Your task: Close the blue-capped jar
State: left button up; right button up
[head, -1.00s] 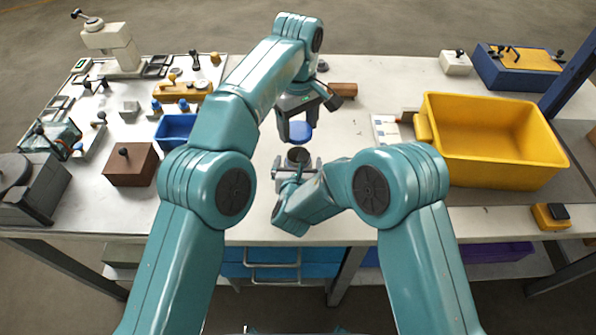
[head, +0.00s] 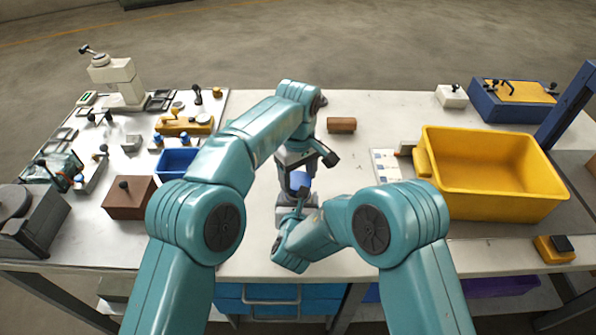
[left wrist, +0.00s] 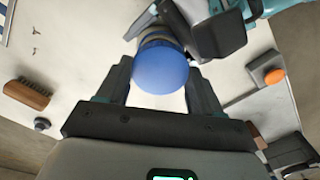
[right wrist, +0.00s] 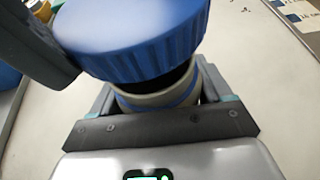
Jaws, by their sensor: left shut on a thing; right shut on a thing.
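The blue cap (head: 302,180) is between the fingers of my left gripper (head: 299,186), which is shut on it. It shows as a round blue disc in the left wrist view (left wrist: 160,70). The jar (right wrist: 158,97), pale with blue bands, is held upright in my right gripper (right wrist: 157,100), which is shut on it. In the right wrist view the ribbed cap (right wrist: 135,40) sits over the jar's mouth, with a dark band showing between cap and body. I cannot tell whether the threads meet. In the head view the jar is mostly hidden by my grippers.
A brown brush (head: 341,125) lies on the table behind my grippers. A large yellow bin (head: 495,205) stands to the right, with a printed card (head: 386,165) beside it. A blue bin (head: 177,161) and a brown box (head: 129,198) are to the left.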

dwell(0.4)
pick_arm(q)
jog(key=shift+f, duration=0.85)
jog(key=shift+f, duration=0.75)
pick_arm(e)
grip_shut()
pick_arm(q)
jog(key=m, duration=0.7)
jog(key=shift+s+f, duration=0.1)
jog(key=shift+f, duration=0.05)
pick_arm(e)
jog(key=shift+r, duration=0.1)
pick_arm(q)
jog(key=m, duration=0.6)
